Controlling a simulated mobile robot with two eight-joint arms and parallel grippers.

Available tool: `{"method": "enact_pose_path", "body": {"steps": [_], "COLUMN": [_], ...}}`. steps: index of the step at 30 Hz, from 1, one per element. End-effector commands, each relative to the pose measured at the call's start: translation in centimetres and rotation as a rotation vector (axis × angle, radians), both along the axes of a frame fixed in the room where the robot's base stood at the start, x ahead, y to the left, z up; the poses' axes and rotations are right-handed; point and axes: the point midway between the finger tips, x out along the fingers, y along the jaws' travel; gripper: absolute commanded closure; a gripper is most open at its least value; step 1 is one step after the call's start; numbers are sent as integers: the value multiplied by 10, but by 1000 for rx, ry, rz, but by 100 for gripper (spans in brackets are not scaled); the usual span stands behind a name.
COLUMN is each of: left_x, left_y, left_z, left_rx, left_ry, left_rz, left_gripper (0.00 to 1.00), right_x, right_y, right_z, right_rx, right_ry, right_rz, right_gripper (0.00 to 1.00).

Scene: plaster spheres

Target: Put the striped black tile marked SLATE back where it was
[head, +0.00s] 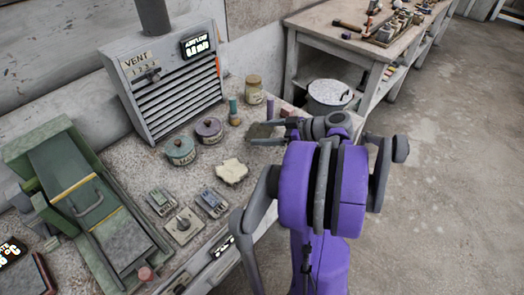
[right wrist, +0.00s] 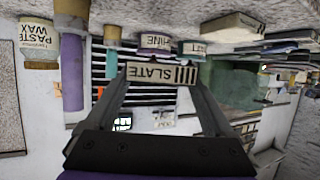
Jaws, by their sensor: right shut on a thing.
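The SLATE tile (head: 261,130) is a dark, flat piece held at the back right of the speckled bench. In the right wrist view its pale edge label (right wrist: 160,73) reads SLATE and has black stripes at one end. My right gripper (head: 284,130) is shut on the tile; in the right wrist view its two fingers (right wrist: 160,80) clasp the label's ends. Whether the tile touches the bench is unclear. My left gripper is not in view.
A cream irregular piece (head: 232,171), a teal pot (head: 180,151), a purple pot (head: 209,130) and a paste wax jar (head: 254,90) stand nearby. A grey vent box (head: 170,80) is behind; a green machine (head: 85,190) stands left. Bare bench shows between them.

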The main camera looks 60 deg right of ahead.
Motion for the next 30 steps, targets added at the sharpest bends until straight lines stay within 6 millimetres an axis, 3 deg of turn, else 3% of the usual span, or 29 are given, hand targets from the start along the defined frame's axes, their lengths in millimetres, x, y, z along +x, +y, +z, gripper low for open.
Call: {"method": "enact_pose_path", "body": {"steps": [3, 15, 28, 29, 30], "left_x": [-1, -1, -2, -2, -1], "left_y": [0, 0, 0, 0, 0], "left_z": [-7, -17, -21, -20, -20], "left_rx": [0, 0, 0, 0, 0], "left_ry": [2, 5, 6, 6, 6], "left_rz": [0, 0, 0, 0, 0], "left_gripper": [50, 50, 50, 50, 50], "right_x": [1, 1, 1, 1, 1], "right_y": [0, 0, 1, 1, 1], "right_z": [-23, -69, -76, -75, -75], "right_rx": [0, 1, 1, 0, 0], "right_ry": [0, 0, 0, 1, 1], "right_rz": [2, 4, 4, 4, 4], "right_gripper": [100, 100, 100, 7, 0]}}
